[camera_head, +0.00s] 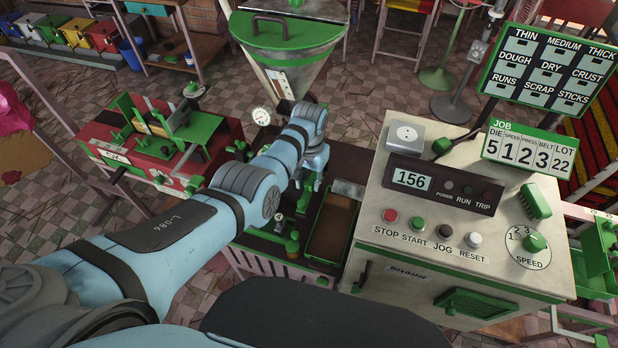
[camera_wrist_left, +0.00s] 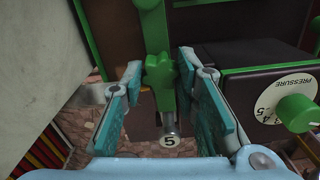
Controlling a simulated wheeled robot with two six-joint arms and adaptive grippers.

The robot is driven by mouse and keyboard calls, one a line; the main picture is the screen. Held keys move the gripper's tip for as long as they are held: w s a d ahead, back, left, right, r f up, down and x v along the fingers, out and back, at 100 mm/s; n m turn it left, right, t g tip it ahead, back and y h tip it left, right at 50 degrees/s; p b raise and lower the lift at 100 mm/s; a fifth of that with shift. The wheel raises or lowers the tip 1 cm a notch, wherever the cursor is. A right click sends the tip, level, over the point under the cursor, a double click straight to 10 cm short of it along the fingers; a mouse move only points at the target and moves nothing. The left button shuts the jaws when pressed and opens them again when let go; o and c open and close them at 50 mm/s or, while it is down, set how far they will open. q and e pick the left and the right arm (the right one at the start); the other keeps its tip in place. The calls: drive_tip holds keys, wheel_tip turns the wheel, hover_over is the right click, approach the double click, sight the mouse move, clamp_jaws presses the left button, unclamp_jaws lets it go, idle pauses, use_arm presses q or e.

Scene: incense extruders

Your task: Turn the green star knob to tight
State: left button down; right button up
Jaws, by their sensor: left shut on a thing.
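The green star knob (camera_wrist_left: 160,73) shows in the left wrist view, on a green post with a metal stem below it. My left gripper (camera_wrist_left: 158,84) has one teal finger pad on each side of the knob and is shut on it. In the head view my left gripper (camera_head: 308,182) points down at the machine beside the control cabinet; the knob cannot be made out there behind the gripper and arm. I see no tight mark. My right gripper is not in view.
The control cabinet (camera_head: 400,268) stands close on the gripper's right. A steel hopper (camera_head: 285,50) rises behind it. A brown tray (camera_head: 333,222) lies beside the gripper. In the wrist view, a pressure dial's green knob (camera_wrist_left: 297,113) is at the right. A red machine (camera_head: 150,170) stands left.

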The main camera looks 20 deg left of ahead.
sight(309, 182)
use_arm(q)
drive_tip(key=shift+m, duration=0.6)
drive_tip(key=c, duration=1.2)
unclamp_jaws()
drive_tip(key=shift+c, duration=0.2)
drive_tip(key=shift+r, duration=0.1)
wheel_tip(309, 182, up, 12)
